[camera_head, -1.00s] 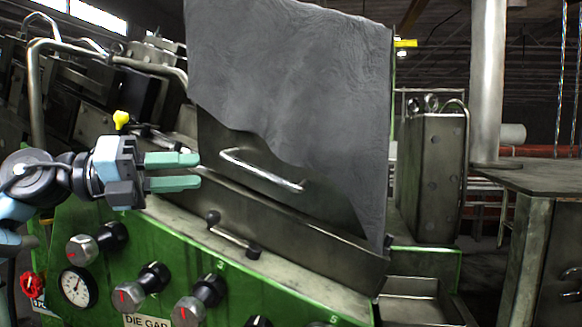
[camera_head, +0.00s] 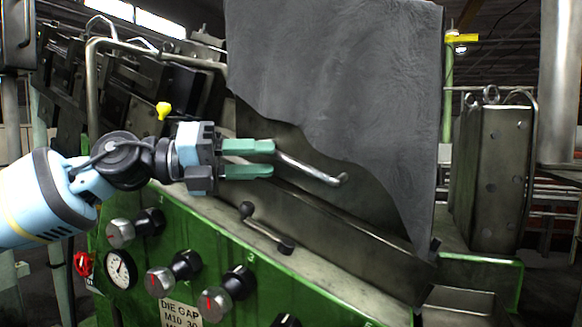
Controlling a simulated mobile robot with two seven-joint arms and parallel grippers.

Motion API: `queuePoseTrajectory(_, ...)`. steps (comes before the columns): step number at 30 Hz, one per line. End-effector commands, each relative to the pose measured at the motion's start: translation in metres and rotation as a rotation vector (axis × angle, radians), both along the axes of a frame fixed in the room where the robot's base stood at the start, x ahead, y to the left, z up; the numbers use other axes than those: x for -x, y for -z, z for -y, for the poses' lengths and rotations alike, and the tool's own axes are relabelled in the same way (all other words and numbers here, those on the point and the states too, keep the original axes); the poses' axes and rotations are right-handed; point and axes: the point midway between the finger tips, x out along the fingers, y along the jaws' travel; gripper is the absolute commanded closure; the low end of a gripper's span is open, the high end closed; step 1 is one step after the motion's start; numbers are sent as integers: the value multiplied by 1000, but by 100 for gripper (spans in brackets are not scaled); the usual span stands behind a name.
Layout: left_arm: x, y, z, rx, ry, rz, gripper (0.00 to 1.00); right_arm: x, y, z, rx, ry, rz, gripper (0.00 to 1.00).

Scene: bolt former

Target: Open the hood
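The hood is a dark metal panel (camera_head: 300,160) with a bar handle (camera_head: 315,171), and it stands tilted on the green machine. A large grey sheet (camera_head: 340,80) covers its upper part. My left gripper (camera_head: 272,159) is open, its two green fingers apart and pointing right at the left end of the handle. The upper finger overlaps that end in the picture, so I cannot tell whether they touch. The handle's left mount is hidden. My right gripper is not in view.
A smaller bar handle (camera_head: 266,230) sits on the ledge below the hood. Several knobs, a gauge (camera_head: 121,269) and a red valve wheel (camera_head: 83,263) are on the green front panel (camera_head: 240,255). A metal box (camera_head: 492,170) stands at the right.

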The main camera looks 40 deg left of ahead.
Motion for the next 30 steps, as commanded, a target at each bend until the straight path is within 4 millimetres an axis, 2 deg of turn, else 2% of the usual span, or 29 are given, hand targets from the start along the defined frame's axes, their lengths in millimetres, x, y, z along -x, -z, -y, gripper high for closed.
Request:
queuePoseTrajectory(6,-19,5,17,-1,0,-8,66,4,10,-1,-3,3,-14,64)
queuePoseTrajectory(12,-29,2,29,0,-2,-3,66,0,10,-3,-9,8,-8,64)
queuePoseTrajectory(26,-34,-1,35,1,-1,1,66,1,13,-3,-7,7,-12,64)
queuePoseTrajectory(27,-34,-1,35,1,-1,1,68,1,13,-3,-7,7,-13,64)
queuePoseTrajectory(30,-34,-1,35,1,-1,1,81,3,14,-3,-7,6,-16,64)
